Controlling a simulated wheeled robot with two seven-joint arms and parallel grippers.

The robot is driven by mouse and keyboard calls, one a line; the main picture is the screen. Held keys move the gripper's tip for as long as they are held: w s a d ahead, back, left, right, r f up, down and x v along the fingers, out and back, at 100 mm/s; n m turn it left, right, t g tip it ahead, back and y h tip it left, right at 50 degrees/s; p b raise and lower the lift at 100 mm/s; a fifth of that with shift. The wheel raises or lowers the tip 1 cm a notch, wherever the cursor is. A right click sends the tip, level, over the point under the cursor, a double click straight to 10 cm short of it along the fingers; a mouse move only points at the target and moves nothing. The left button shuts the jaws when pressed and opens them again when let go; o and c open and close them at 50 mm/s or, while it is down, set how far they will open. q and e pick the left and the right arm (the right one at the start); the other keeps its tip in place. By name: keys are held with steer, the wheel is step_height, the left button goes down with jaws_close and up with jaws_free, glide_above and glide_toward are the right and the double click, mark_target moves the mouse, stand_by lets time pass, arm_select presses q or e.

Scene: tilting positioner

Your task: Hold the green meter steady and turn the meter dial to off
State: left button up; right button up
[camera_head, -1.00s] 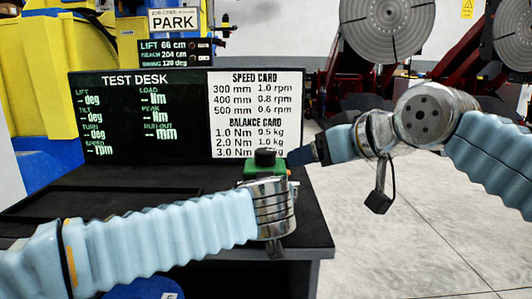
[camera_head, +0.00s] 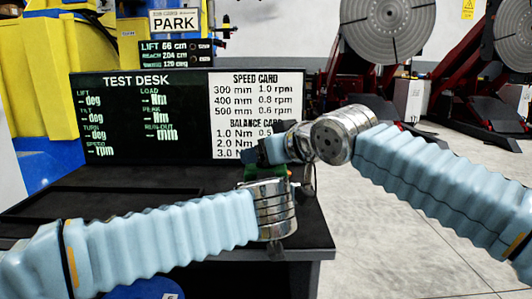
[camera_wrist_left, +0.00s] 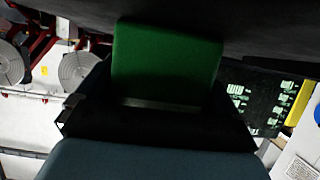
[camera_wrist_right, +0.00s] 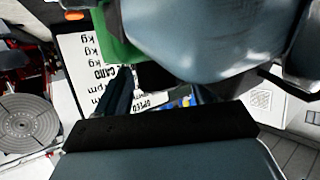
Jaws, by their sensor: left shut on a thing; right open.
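The green meter (camera_wrist_left: 165,62) sits between the jaws of my left gripper (camera_wrist_left: 158,118), which is shut on it. In the head view only a strip of the meter (camera_head: 252,173) shows above my left wrist, over the test desk. My right gripper (camera_head: 262,150) is open, just above and beside the meter. In the right wrist view the meter (camera_wrist_right: 113,42) shows at the upper left, partly behind my left arm. The meter dial is hidden behind my right gripper in the head view; I cannot make it out surely in the right wrist view.
The black test desk (camera_head: 130,190) lies under both grippers. Its display board (camera_head: 140,120) with speed and balance cards (camera_head: 258,90) stands close behind my right gripper. Open floor (camera_head: 400,265) lies to the right; red positioners with round grey plates (camera_head: 387,28) stand beyond.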

steer(key=c, duration=1)
steer(key=shift+n, duration=0.3)
steer(key=n+g+y, duration=0.3)
steer(key=shift+w+f, duration=0.1)
steer(key=n+g+y, duration=0.1)
steer(key=n+g, duration=0.1)
steer(key=n+g+y, duration=0.1)
steer(key=n+g, duration=0.1)
steer(key=shift+n+g+y, duration=0.3)
steer(key=shift+n+g, duration=1.2)
steer(key=shift+g, duration=0.5)
